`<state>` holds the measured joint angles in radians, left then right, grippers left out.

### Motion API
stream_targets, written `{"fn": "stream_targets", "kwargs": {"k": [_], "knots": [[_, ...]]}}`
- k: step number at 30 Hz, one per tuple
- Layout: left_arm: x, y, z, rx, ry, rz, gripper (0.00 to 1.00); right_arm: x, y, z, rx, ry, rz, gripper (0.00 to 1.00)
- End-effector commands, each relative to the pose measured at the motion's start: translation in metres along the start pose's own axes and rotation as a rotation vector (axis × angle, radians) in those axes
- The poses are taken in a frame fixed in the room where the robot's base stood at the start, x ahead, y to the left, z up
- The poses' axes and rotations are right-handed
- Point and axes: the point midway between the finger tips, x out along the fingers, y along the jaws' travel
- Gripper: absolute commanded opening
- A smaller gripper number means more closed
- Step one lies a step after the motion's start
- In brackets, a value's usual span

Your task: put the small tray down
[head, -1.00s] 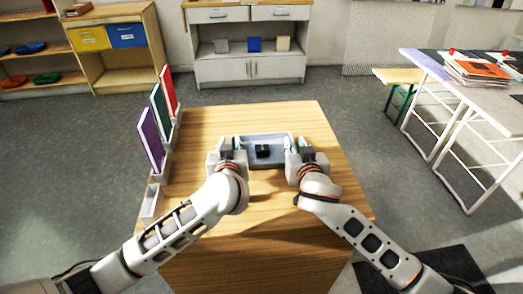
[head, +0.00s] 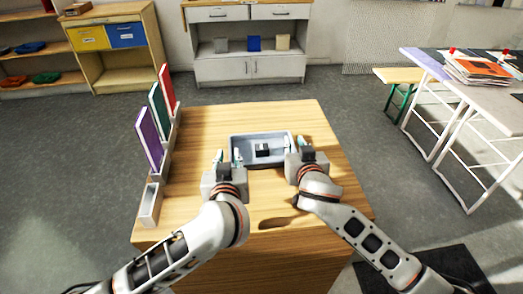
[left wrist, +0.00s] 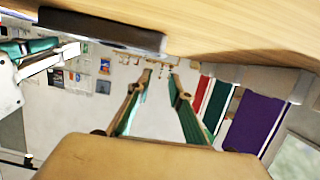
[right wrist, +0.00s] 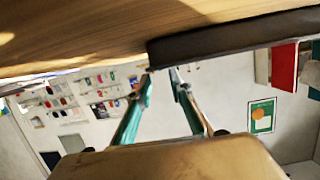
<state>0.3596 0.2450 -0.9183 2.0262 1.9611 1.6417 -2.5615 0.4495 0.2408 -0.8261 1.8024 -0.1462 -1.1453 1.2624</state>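The small tray (head: 245,138) is grey-blue with a raised rim and sits level on the wooden table. A small black block (head: 262,149) lies inside it. In the left wrist view the tray's dark side (left wrist: 100,30) lies beside the fingertips. In the right wrist view its side (right wrist: 240,38) is close to the fingertips. My left gripper (head: 228,156) is open, just off the tray's left end. My right gripper (head: 297,144) is open at the tray's right end; whether it still touches the rim is hard to tell.
The wooden table (head: 230,118) is mostly bare around the tray. A rack on its left edge holds purple (head: 149,140), green (head: 158,112) and red (head: 167,88) upright panels. A narrow grey box (head: 150,205) stands at the near left. A white cabinet (head: 250,70) stands behind.

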Motion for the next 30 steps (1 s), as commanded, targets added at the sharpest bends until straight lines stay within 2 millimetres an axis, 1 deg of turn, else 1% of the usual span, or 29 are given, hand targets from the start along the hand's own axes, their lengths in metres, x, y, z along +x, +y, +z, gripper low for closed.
{"fn": "stream_targets", "kwargs": {"k": [1, 5, 8, 11, 21, 25, 30], "knots": [[-0.002, 0.0, 0.006, -0.003, -0.002, 0.001, 0.21, 0.003, 0.001, 0.064, -0.026, -0.09, 0.006, 0.21], [-0.006, 0.0, 0.003, -0.005, 0.004, 0.001, 0.21, 0.002, 0.001, 0.063, -0.025, -0.089, 0.005, 0.21], [-0.007, 0.0, 0.001, -0.006, 0.006, 0.001, 0.21, -0.004, 0.0, 0.061, -0.024, -0.085, 0.004, 0.21], [-0.007, 0.0, 0.0, -0.006, 0.008, 0.001, 0.21, -0.014, 0.0, 0.056, -0.023, -0.077, 0.003, 0.21], [-0.008, 0.0, -0.003, -0.008, 0.011, 0.001, 0.21, -0.064, -0.001, 0.026, -0.014, -0.034, 0.001, 0.21], [-0.009, 0.0, -0.005, -0.008, 0.012, 0.001, 0.21, -0.079, -0.001, 0.014, -0.009, -0.016, -0.001, 0.21], [-0.009, 0.0, -0.007, -0.008, 0.014, 0.001, 0.21, -0.089, -0.001, 0.003, -0.004, 0.001, 0.0, 0.21]]}}
